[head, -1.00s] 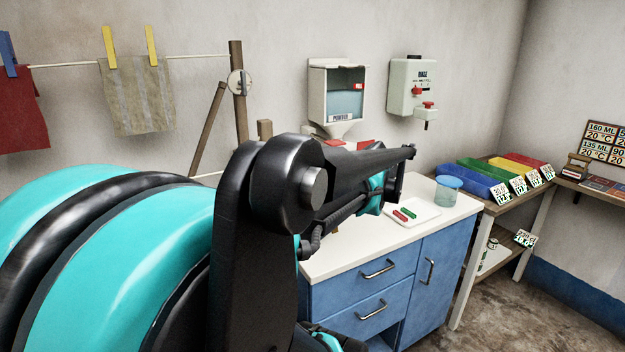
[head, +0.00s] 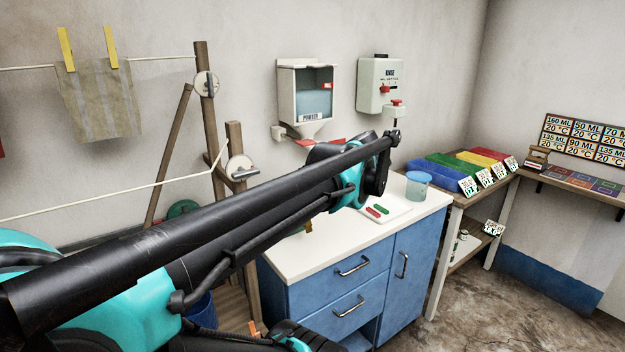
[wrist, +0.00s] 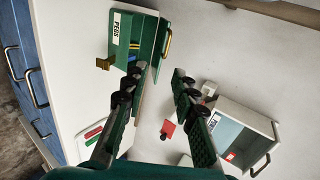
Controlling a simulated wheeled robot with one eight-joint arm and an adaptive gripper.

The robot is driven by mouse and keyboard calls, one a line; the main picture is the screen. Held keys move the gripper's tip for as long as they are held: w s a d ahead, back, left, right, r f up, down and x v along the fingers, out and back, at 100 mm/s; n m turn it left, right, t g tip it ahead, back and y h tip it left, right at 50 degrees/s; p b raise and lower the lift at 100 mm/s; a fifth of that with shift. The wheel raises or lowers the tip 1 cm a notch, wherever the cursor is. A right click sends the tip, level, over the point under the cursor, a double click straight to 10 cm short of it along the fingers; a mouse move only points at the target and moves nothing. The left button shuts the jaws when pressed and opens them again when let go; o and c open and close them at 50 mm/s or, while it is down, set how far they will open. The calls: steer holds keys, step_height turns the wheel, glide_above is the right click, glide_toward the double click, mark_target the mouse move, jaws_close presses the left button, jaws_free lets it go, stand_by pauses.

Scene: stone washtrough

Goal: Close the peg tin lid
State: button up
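The green peg tin (wrist: 121,38) with its white PEGS label sits on the white counter at the upper middle of the wrist view. It is open, with yellow and blue pegs showing inside. Its green lid (wrist: 162,48) stands raised on the tin's right side, with a brass handle. A brass catch (wrist: 104,63) sticks out on the left. My gripper (wrist: 158,72) is open and empty, its fingertips below the lid in the picture; the left finger overlaps the tin's lower edge, and contact cannot be told. In the head view my arm hides the tin and gripper.
The powder dispenser (head: 306,92) hangs on the wall behind the counter and shows near my right finger in the wrist view (wrist: 240,130). A white tray (head: 392,212) with red and green pieces and a blue tub (head: 418,187) stand on the counter (head: 292,262).

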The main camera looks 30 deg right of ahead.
steer(key=shift+v, duration=2.95)
steer(key=shift+s, duration=0.2)
steer(key=v, duration=1.1)
steer(key=shift+s+r, duration=0.15)
steer(key=shift+s, duration=0.15)
steer(key=shift+c, duration=0.5)
